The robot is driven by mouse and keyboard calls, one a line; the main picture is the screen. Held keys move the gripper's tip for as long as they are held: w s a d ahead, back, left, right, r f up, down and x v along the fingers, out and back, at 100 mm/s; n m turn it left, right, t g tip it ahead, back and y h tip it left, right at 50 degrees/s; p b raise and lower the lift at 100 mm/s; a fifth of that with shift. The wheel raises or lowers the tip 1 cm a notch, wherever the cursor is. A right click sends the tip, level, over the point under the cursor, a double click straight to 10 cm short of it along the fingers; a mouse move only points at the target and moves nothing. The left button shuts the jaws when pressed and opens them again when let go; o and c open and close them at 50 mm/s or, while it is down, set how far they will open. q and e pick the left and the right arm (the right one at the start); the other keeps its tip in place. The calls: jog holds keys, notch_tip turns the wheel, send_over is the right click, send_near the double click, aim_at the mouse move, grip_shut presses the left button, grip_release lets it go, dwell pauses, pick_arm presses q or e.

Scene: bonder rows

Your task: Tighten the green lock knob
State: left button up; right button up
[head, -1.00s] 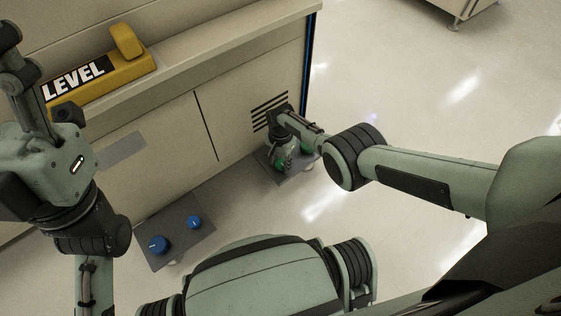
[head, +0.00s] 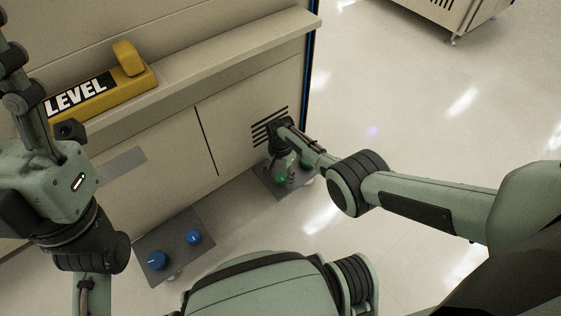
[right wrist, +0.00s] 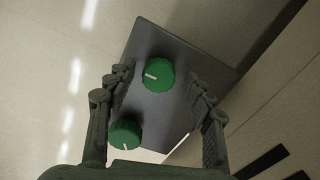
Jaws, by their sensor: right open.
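Two green knobs with white marks stand on a grey plate (right wrist: 180,55) low by the cabinet's right end. In the right wrist view one green knob (right wrist: 158,74) lies between the fingertips, the other green knob (right wrist: 125,134) lower, near the left finger. Which is the lock knob I cannot tell. My right gripper (right wrist: 160,78) is open, its fingers on either side of the upper knob; contact is not clear. In the head view it (head: 284,170) reaches down over the plate and partly hides the knobs. My left gripper (head: 25,100) is at the left edge, partly cut off.
A beige cabinet (head: 170,150) with a vent stands behind. A yellow LEVEL block (head: 130,82) lies on its ledge.

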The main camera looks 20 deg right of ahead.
aim_at(280, 177)
notch_tip(280, 177, up, 11)
dwell(0.4)
jog(key=shift+s, duration=0.1)
dwell(0.3)
